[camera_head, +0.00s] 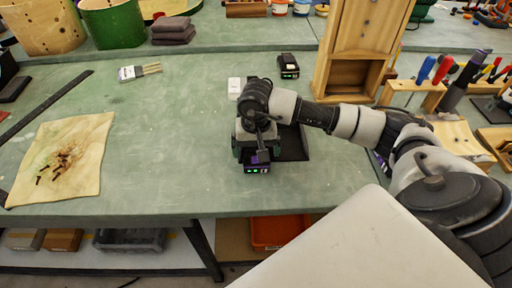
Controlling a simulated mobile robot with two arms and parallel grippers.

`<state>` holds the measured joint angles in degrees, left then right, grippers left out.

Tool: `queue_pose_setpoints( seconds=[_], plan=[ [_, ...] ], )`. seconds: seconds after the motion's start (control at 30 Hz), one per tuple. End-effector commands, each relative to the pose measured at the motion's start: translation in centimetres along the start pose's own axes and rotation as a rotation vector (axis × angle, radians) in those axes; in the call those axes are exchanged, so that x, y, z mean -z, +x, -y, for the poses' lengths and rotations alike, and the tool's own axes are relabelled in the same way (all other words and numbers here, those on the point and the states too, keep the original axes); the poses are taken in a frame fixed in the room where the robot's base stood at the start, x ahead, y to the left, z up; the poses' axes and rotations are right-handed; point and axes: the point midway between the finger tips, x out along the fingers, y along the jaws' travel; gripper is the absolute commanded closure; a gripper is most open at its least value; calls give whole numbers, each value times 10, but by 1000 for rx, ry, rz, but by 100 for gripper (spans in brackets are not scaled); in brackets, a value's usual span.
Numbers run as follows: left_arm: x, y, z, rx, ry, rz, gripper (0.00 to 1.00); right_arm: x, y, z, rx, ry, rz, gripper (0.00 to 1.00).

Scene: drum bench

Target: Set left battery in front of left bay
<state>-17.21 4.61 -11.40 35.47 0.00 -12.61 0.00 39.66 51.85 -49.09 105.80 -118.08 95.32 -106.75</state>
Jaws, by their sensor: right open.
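My right arm reaches across the bench from the right, and its right gripper (254,153) points down near the middle of the bench. It is open. A dark battery-like block (258,170) with small green lights and a purple patch sits right at the fingertips, on the near side; I cannot tell whether they touch. A second dark block (288,66) with green lights and a pale top stands farther back. A flat black piece (294,143) lies just right of the gripper, partly hidden by it. I cannot make out the bays. My left gripper is not in view.
A small white box (234,87) stands behind the gripper. A wooden cabinet (350,75) and tool rack (430,93) stand at right. The bench (165,150) between cloth and gripper is clear.

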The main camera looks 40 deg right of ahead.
Motion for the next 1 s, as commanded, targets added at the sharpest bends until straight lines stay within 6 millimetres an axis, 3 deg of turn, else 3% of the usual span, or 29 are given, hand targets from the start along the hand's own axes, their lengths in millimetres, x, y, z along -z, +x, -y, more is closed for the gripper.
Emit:
queue_pose_setpoints(
  seconds=[0.17, 0.63, 0.8, 1.0],
  plan=[
    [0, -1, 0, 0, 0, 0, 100, 1, -11, 0, 1, 0, -3, 0],
    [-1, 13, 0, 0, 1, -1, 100, 1, -105, 0, 3, 0, -5, 0],
    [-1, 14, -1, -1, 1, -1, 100, 0, -120, 0, 1, 0, -1, 0],
    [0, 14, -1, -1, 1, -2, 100, 0, -123, 0, 0, 0, 1, 0]
  ],
)
